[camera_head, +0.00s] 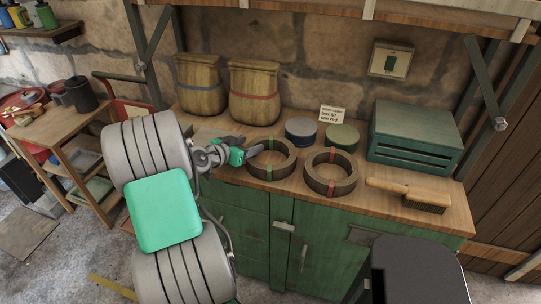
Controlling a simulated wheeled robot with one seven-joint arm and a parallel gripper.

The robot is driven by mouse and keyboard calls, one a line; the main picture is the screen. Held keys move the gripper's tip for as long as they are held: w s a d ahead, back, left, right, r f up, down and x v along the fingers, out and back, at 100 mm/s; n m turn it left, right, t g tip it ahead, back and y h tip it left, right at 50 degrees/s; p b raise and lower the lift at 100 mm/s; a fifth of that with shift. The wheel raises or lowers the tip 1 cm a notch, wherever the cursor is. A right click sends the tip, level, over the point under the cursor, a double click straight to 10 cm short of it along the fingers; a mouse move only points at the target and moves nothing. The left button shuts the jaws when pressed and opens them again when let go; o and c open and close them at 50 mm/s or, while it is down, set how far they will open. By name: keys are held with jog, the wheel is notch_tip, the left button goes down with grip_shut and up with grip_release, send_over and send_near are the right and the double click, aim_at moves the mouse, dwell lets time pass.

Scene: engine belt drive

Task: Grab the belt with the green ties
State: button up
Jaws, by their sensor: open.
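The belt with green ties (251,171) is a brown ring lying flat on the wooden workbench, with one green tie at its front and one at its back. A similar belt with red ties (313,185) lies just to its right. My gripper (255,151) is at the left back side of the green-tied belt, with its fingers open. The fingertips are close to that belt's rim; I cannot tell whether they touch it.
Two sacks, one with a blue band (202,86) and one with a red band (254,95), stand at the back left.

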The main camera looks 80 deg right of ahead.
jog(key=shift+s+d+f, duration=0.2)
jog(key=shift+s+d, duration=0.05)
jog(key=shift+d, duration=0.3)
jog(key=shift+c, duration=0.3)
jog(key=shift+a+f, duration=0.1)
grip_shut()
